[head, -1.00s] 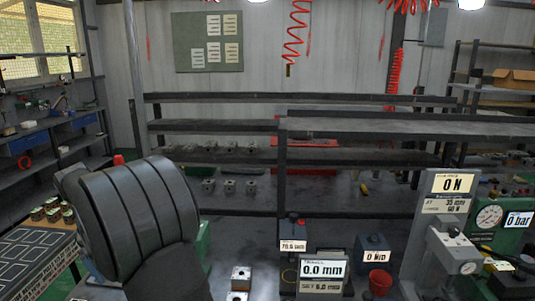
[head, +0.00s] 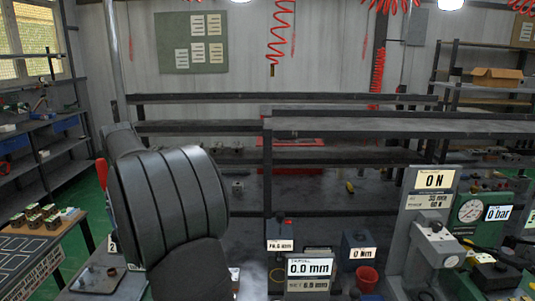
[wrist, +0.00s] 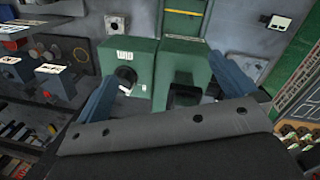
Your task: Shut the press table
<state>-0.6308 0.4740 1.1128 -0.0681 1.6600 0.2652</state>
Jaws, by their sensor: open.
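In the wrist view my gripper (wrist: 165,68) is open. Its two blue fingers stand wide apart with nothing between them that I can see held. Beyond them are two green machine bodies: the left one (wrist: 127,62) has a white label and a round black knob, the right one (wrist: 185,68) has a dark opening low at its front. I cannot tell whether either is the press or which part is its table. In the head view my grey padded arm hides the gripper and the work in front of it. A grey stand (head: 416,230) reads 0 N.
Small displays read 0.0 mm (head: 310,268) and 0 Nm (head: 362,253). A red cup (head: 366,279) stands beside them. A green gauge unit (head: 485,225) is at the right. A red lever (head: 101,172) and a side table with small blocks (head: 35,216) are at the left.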

